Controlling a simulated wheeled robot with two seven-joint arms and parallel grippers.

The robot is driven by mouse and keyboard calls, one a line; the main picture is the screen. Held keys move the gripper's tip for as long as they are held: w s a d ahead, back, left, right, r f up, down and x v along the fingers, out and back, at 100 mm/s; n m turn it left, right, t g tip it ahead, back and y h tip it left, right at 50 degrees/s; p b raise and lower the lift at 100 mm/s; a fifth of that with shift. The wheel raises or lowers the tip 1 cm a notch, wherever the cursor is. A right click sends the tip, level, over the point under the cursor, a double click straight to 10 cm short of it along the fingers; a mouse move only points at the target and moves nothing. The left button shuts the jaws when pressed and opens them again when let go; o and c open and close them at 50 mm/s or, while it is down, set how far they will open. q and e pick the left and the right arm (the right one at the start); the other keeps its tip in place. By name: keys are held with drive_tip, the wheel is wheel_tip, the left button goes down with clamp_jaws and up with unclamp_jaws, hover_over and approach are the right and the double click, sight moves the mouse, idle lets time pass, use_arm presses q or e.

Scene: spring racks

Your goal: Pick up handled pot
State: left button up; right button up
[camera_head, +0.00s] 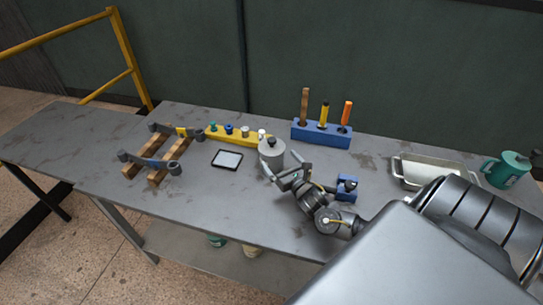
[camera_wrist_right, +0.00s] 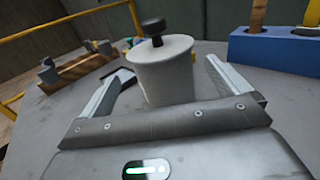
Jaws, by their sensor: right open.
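A grey cylindrical pot (camera_head: 271,155) with a dark knob on its lid stands upright on the grey table in the head view. It also shows in the right wrist view (camera_wrist_right: 164,77), centred ahead of the fingers. My right gripper (camera_head: 274,172) is open at the near side of the pot. In the right wrist view the two fingers (camera_wrist_right: 163,85) stand to either side of the pot's lower part, with gaps visible. Whether a finger touches it I cannot tell. My left gripper is not in view.
A yellow block with small knobs (camera_head: 222,137) and a blue holder with upright tools (camera_head: 321,134) stand behind. A dark tablet (camera_head: 227,159) and wooden bars (camera_head: 161,174) lie left.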

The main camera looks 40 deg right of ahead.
sight(271, 147)
drive_tip(key=shift+w+d+f, duration=0.1)
drive_tip(key=shift+w, duration=0.5)
drive_tip(key=shift+w+d+f, duration=0.1)
drive_tip(key=shift+w, duration=0.5)
drive_tip(key=shift+w+d+r+p, duration=0.1)
drive_tip(key=shift+w+r+p, duration=0.15)
drive_tip(key=shift+r+p, duration=0.1)
drive_tip(key=w, duration=0.2)
drive_tip(key=w+d+p, duration=0.1)
drive_tip(key=w, duration=0.1)
drive_tip(key=shift+w+f, duration=0.1)
drive_tip(key=shift+w, duration=0.15)
drive_tip(key=shift+s, duration=0.1)
drive_tip(key=c, duration=1.9)
drive_tip(key=shift+c, duration=0.3)
drive_tip(key=shift+r, duration=0.2)
